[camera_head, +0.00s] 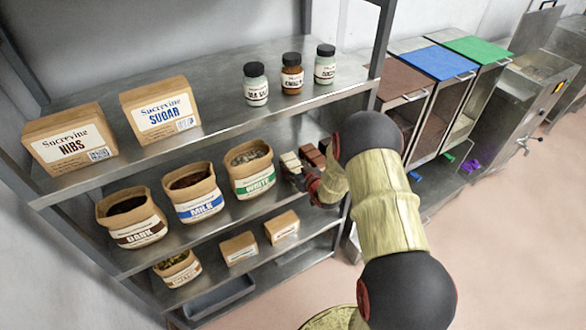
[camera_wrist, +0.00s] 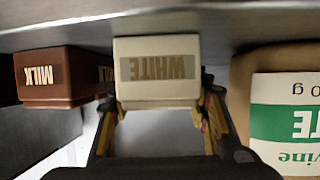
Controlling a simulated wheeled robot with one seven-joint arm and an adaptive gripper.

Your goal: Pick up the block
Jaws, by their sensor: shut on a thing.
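A cream block labelled WHITE (camera_wrist: 157,88) is between the two fingers of my gripper (camera_wrist: 160,108) in the wrist view, with its label upside down there. The fingers are shut on its sides. In the head view the cream block (camera_head: 290,162) is at the right end of the middle shelf, and my gripper (camera_head: 299,181) is in front of it, partly hidden by my arm. I cannot tell whether the block touches the shelf. A brown block labelled MILK (camera_wrist: 58,78) is just left of it in the wrist view.
Brown blocks (camera_head: 312,155) stand right of the cream block on the middle shelf. The WHITE sack (camera_head: 251,178) is close on its left. The upper shelf (camera_head: 215,88) is low overhead, holding boxes and jars. Bins with coloured lids (camera_head: 440,62) stand at the right.

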